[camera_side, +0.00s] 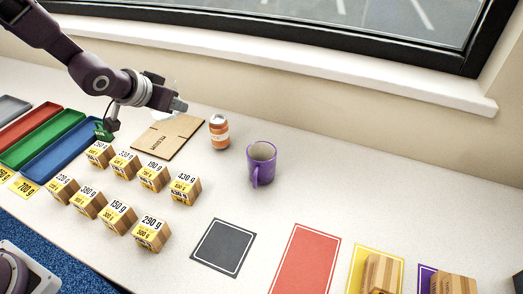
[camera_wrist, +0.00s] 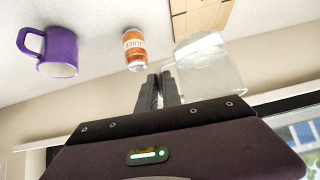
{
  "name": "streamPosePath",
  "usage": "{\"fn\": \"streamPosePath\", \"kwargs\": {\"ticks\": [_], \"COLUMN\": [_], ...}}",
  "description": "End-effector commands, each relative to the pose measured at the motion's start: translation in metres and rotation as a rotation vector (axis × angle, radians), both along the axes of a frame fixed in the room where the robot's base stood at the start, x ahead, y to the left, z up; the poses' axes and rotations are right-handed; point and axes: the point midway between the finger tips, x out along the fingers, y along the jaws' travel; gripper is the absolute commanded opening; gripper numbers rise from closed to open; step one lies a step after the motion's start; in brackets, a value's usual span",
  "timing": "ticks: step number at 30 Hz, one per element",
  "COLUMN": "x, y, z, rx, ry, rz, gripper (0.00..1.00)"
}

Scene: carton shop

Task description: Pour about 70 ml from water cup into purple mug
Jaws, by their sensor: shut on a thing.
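The purple mug (camera_side: 260,164) stands on the counter right of the middle in the side view, its handle toward the camera. It also shows at the left of the wrist view (camera_wrist: 60,54). My gripper (camera_side: 180,104) is above the back of the counter, left of the mug. In the wrist view its fingers (camera_wrist: 160,82) are shut on the water cup (camera_wrist: 212,66) at the cup's left side, apparently by the handle. The cup is clear, and its water level cannot be made out. In the side view my gripper mostly hides the cup.
An orange juice can (camera_side: 219,132) stands between my gripper and the mug. A cardboard sheet (camera_side: 168,138) lies below my gripper. Several weight-labelled blocks (camera_side: 152,233) stand in front, with coloured trays (camera_side: 47,135) at left.

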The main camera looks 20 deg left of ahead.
Motion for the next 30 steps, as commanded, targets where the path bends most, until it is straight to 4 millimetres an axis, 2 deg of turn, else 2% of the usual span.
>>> {"fn": "streamPosePath", "kwargs": {"ticks": [3, 9, 18, 21, 24, 30], "x": [0.023, 0.055, 0.072, 0.071, 0.070, 0.063], "y": [-0.026, -0.088, -0.161, -0.180, -0.191, -0.200], "z": [-0.002, -0.002, 0.003, 0.002, 0.000, -0.005], "rx": [-0.007, -0.009, -0.011, -0.012, -0.011, -0.008], "ry": [0.003, 0.009, 0.019, 0.025, 0.030, 0.040], "rz": [-0.013, -0.059, -0.175, -0.239, -0.301, -0.425], "gripper": [0.00, 0.00, 0.00, 0.00, 0.00, 0.00]}}
